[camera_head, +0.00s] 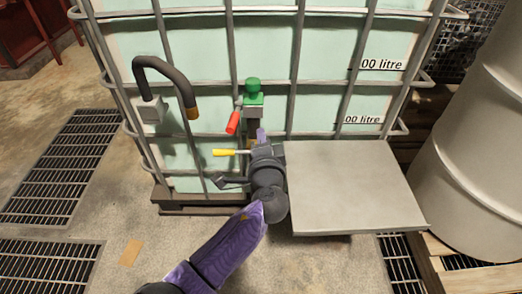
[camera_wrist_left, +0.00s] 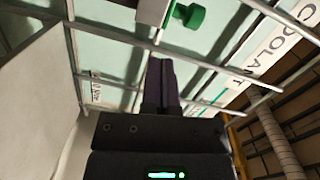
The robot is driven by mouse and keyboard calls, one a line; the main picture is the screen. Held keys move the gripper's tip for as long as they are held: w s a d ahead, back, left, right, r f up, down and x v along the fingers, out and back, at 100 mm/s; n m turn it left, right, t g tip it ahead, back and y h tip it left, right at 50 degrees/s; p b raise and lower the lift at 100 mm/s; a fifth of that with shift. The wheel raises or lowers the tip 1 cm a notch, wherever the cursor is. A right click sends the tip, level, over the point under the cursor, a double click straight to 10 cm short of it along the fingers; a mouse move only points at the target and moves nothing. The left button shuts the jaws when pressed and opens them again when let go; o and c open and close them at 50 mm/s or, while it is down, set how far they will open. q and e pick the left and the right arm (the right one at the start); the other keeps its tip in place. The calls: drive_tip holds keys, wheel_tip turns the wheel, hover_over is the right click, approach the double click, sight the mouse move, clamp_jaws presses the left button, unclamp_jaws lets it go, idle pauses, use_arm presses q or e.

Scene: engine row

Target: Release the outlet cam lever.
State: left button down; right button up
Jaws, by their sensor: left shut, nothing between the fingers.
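The caged liquid tank (camera_head: 205,65) fills the middle of the head view. Low on its front, a yellow-tipped lever (camera_head: 225,152) points left, and a dark grey lever-like piece (camera_head: 231,181) lies below it. I cannot tell for sure which is the outlet cam lever. My left gripper (camera_head: 261,135) is in front of the outlet area and hides much of it. Its purple fingers are shut with nothing between them, as the left wrist view (camera_wrist_left: 160,88) also shows. It touches no lever that I can make out. My right gripper is not in view.
Above the fingers are a red handle (camera_head: 233,122) and a green knob (camera_head: 253,85). A dark bent hose (camera_head: 170,73) hangs at the left. A grey flat panel (camera_head: 350,185) lies close on the right, with a pale drum (camera_head: 475,150) beyond. Floor at the lower left is mostly open.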

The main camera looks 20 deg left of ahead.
sight(235, 118)
use_arm(q)
drive_tip(key=w+a+f+b, duration=0.1)
drive_tip(key=w+a, duration=0.2)
drive_tip(key=a, duration=0.2)
drive_tip(key=shift+w+a+b, duration=0.2)
drive_tip(key=shift+b, duration=0.2)
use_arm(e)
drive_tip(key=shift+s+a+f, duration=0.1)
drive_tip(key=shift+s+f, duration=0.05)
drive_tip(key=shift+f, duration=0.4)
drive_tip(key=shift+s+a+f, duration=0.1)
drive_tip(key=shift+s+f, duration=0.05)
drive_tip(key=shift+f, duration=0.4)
use_arm(q)
drive_tip(key=shift+a, duration=0.1)
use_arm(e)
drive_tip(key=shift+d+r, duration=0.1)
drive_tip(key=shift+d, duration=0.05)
use_arm(q)
drive_tip(key=shift+s+a+m+h, duration=0.2)
drive_tip(key=shift+m+h, duration=0.2)
drive_tip(key=shift+h, duration=0.2)
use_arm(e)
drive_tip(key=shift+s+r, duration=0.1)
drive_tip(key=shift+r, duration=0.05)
